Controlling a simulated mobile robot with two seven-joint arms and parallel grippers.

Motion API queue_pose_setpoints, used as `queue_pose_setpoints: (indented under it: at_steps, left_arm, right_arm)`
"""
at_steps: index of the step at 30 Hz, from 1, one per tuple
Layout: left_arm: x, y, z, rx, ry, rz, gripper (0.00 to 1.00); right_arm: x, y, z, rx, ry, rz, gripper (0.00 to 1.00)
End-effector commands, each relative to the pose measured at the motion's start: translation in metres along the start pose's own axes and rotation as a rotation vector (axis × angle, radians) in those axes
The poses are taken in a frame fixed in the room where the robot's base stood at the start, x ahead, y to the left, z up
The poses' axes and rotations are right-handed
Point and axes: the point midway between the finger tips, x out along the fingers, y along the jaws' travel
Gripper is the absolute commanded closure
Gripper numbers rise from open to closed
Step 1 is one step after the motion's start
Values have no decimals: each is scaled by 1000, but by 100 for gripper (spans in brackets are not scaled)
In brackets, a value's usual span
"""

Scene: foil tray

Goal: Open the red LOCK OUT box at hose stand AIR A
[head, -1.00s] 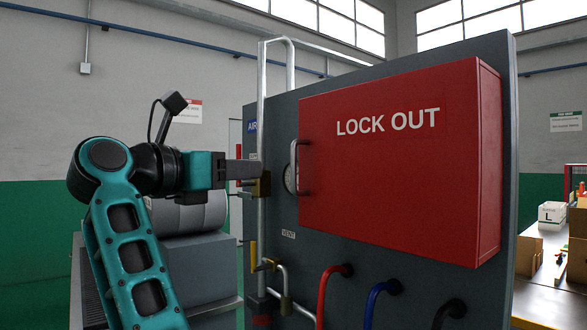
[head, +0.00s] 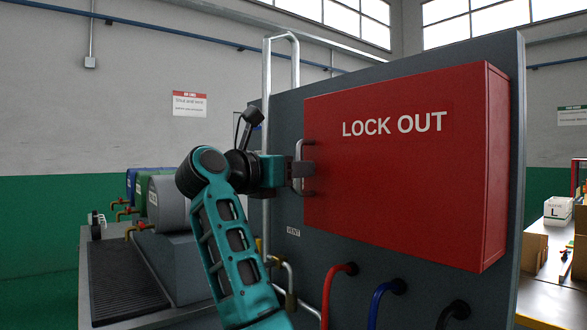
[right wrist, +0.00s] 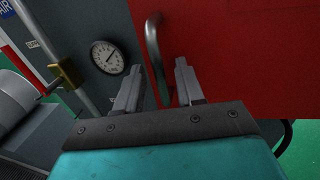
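The red LOCK OUT box (head: 400,200) is mounted on a dark grey panel, and its front looks closed. Its metal bar handle (head: 299,150) is upright at the front's left edge. My right gripper (head: 300,170) is at this handle, pointing right. In the right wrist view the two fingers (right wrist: 160,68) are apart, and the handle (right wrist: 153,40) shows between them against the red front (right wrist: 230,50). I see no finger closed on the handle; whether one touches it I cannot tell. My left gripper is not in view.
A round gauge (right wrist: 107,57) and a brass valve (right wrist: 68,73) on a pipe are left of the handle. Red (head: 328,290), blue (head: 378,300) and black hoses hang below the box. Boxes stand on a table (head: 540,290) at the right.

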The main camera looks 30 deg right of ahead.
Motion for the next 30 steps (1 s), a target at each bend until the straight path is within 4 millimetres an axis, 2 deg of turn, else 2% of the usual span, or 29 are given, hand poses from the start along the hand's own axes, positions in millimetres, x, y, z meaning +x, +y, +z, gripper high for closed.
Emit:
queue_pose_setpoints:
  at_steps: [2, 13, 30]
  left_arm:
    - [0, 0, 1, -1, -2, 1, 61]
    - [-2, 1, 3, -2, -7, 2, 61]
    - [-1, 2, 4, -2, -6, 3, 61]
  right_arm:
    - [0, 0, 0, 0, 0, 0, 64]
    - [0, 0, 0, 0, 0, 0, 100]
    - [0, -1, 0, 0, 0, 0, 100]
